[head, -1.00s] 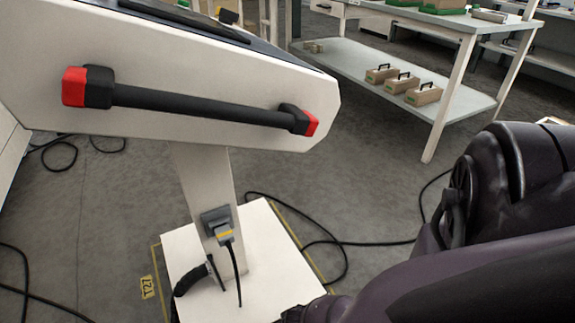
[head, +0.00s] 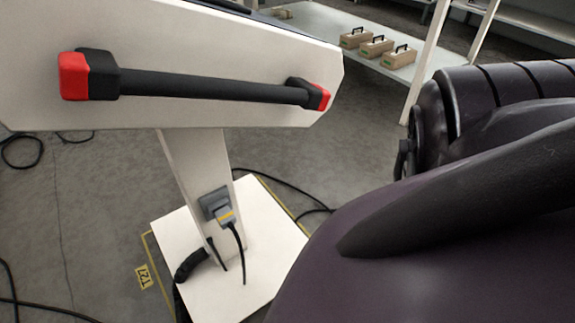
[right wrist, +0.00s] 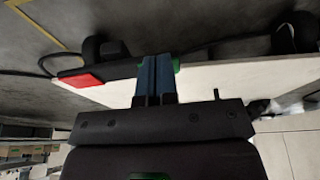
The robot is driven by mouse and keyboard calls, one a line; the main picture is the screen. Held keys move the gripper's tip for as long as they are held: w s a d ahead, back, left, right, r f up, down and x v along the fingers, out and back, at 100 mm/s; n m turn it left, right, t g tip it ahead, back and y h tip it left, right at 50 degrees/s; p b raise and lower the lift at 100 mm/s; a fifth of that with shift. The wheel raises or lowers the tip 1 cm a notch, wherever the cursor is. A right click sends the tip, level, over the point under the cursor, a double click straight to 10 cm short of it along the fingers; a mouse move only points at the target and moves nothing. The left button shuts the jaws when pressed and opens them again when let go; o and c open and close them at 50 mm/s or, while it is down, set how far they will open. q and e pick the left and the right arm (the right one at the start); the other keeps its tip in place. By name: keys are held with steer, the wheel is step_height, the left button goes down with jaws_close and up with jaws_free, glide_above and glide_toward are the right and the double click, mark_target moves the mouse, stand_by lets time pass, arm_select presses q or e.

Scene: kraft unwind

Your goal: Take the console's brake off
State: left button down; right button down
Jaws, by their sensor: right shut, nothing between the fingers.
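The console (head: 215,45) is a white slanted housing at the upper left of the head view. A black bar handle (head: 205,86) with red end caps runs along its side. Its white column (head: 195,165) stands on a white base plate (head: 265,275). A black curved piece (head: 192,264) sits low at the column; I cannot tell whether it is the brake. In the right wrist view, my right gripper (right wrist: 157,68) is shut and empty, close to the white housing and a red end cap (right wrist: 82,80); contact is unclear. My left gripper is out of view.
A grey connector (head: 218,207) with a black cable is on the column. Black cables lie on the floor around the base. A shelf (head: 335,30) with several small cases (head: 375,47) stands at the back. My right arm covers the lower right.

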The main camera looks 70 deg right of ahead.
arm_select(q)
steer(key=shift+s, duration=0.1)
arm_select(e)
steer(key=shift+s+a+f, duration=0.1)
steer(key=shift+a+f, duration=0.05)
steer(key=shift+f, duration=0.15)
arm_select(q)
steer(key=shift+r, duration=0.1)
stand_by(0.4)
